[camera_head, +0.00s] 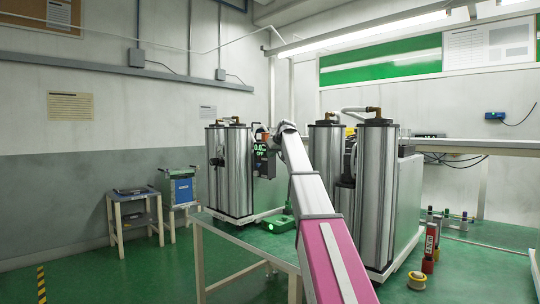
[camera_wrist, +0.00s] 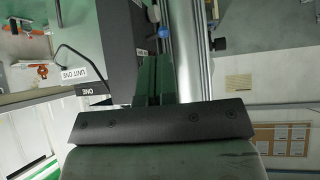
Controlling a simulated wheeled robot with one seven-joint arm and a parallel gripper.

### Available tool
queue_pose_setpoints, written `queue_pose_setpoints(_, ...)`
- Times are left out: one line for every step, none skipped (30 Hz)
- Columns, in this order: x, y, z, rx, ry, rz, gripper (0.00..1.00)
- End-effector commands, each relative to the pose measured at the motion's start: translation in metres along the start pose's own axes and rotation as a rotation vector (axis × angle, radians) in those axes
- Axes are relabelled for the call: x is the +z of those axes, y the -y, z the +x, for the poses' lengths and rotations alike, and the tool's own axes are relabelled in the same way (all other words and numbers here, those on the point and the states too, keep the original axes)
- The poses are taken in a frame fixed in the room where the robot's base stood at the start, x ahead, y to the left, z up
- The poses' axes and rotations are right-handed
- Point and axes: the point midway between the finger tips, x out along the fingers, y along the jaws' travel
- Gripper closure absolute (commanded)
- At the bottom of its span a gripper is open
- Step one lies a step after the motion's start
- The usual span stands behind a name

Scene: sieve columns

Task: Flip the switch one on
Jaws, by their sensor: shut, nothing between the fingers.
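The left sieve column unit (camera_head: 230,170) has tall silver cylinders and a dark control box with a green display (camera_head: 261,149) reading 0.0 and OFF. Its switch cannot be picked out. My arm reaches up to this unit from the front, and my gripper is too small to make out there. In the wrist view my gripper (camera_wrist: 155,62) is shut and empty, its dark fingers beside a dark box (camera_wrist: 118,45). Labels reading UNIT ONE (camera_wrist: 74,73) and ONE (camera_wrist: 92,89) show left of the fingers. I cannot tell whether the fingers touch anything.
A second column unit (camera_head: 375,180) stands just right of my arm. A silver cylinder (camera_wrist: 187,50) runs close right of the fingers in the wrist view. A green device (camera_head: 278,224) lies low between the units. Small tables (camera_head: 132,196) stand at the left wall.

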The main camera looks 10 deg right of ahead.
Motion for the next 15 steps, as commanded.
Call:
queue_pose_setpoints(-0.001,0.000,0.011,-0.001,0.001,0.000,1.00)
queue_pose_setpoints(-0.001,0.000,0.017,0.000,0.000,0.000,1.00)
queue_pose_setpoints(-0.002,0.000,0.024,-0.001,0.001,-0.001,1.00)
queue_pose_setpoints(-0.001,0.000,0.030,-0.001,0.001,-0.001,1.00)
queue_pose_setpoints(-0.001,0.000,0.036,-0.001,0.002,0.000,1.00)
queue_pose_setpoints(-0.001,0.000,0.044,-0.001,0.001,0.000,1.00)
queue_pose_setpoints(-0.001,0.000,0.049,-0.001,0.001,-0.001,1.00)
queue_pose_setpoints(-0.002,0.000,0.054,0.000,0.000,-0.001,1.00)
queue_pose_setpoints(-0.002,0.000,0.062,0.000,0.001,0.000,1.00)
queue_pose_setpoints(-0.001,0.000,0.067,-0.001,0.001,0.000,1.00)
queue_pose_setpoints(-0.001,-0.001,0.073,-0.001,0.001,0.000,1.00)
queue_pose_setpoints(-0.004,-0.001,0.079,0.000,0.000,0.000,1.00)
queue_pose_setpoints(-0.008,-0.001,0.082,0.000,-0.001,0.000,1.00)
queue_pose_setpoints(-0.011,-0.001,0.086,0.000,-0.001,0.000,1.00)
queue_pose_setpoints(-0.013,-0.001,0.090,0.000,-0.001,-0.001,1.00)
